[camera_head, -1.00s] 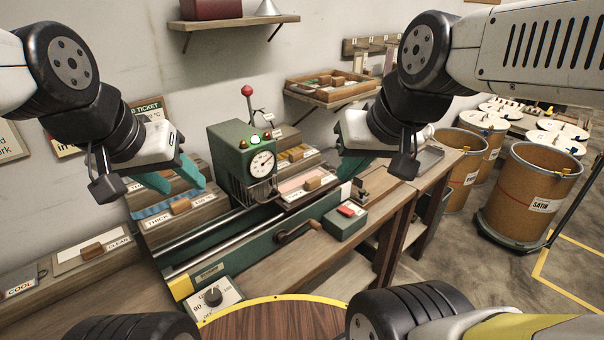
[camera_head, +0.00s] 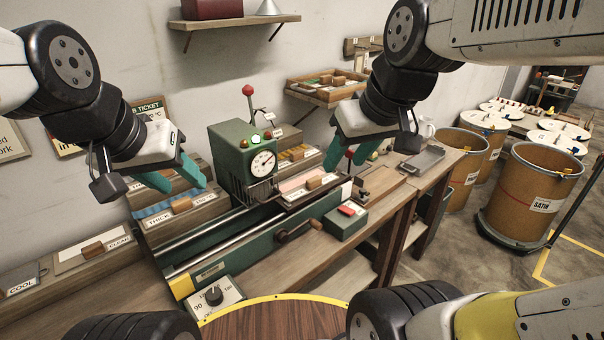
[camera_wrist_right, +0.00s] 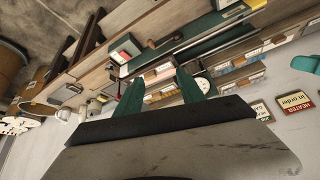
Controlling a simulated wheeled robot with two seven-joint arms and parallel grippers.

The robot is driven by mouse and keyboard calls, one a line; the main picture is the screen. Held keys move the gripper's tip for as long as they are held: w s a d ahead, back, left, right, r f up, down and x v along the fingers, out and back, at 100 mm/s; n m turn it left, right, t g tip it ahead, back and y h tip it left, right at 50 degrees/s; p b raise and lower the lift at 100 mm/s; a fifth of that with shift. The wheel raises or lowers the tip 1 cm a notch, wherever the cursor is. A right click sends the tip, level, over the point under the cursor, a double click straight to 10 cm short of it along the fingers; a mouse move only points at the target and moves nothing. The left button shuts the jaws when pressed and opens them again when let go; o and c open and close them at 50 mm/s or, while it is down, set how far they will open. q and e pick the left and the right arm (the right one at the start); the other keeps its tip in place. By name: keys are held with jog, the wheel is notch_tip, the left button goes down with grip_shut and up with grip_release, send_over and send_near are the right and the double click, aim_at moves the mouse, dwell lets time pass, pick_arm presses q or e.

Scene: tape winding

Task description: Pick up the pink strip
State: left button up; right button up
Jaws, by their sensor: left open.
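The pink strip (camera_head: 294,184) lies flat in a labelled tray with a wooden block on it, just right of the green machine (camera_head: 243,160) with a dial. My right gripper (camera_head: 343,168) is above and to the right of the strip, pointing down, with its teal fingers apart and empty. Its fingers also show apart in the right wrist view (camera_wrist_right: 157,82). My left gripper (camera_head: 182,184) is open and empty over the trays left of the machine, where a blue strip (camera_head: 152,222) lies.
A red-knobbed lever (camera_head: 249,92) rises behind the machine. A crank handle (camera_head: 297,231) and a green box with a red button (camera_head: 346,213) stand in front. A shelf tray (camera_head: 327,90) is behind my right gripper. Fibre drums (camera_head: 529,178) stand at right.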

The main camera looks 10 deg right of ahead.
jog(key=w+f+n+g+h, duration=0.1)
jog(key=w+f+n+g, duration=0.2)
jog(key=w+n, duration=0.9)
jog(key=n+g+h, duration=0.1)
jog(key=n+g, duration=0.1)
jog(key=n, duration=0.7)
send_near(314, 178)
jog(key=shift+s+f, duration=0.35)
jog(key=shift+f, duration=0.1)
jog(key=shift+w+a+f+n, duration=0.1)
jog(key=shift+w+f+n, duration=0.2)
jog(key=shift+f, duration=0.4)
notch_tip(314, 178, down, 7)
jog(key=shift+w+f, duration=0.1)
jog(key=shift+w, duration=0.05)
grip_shut()
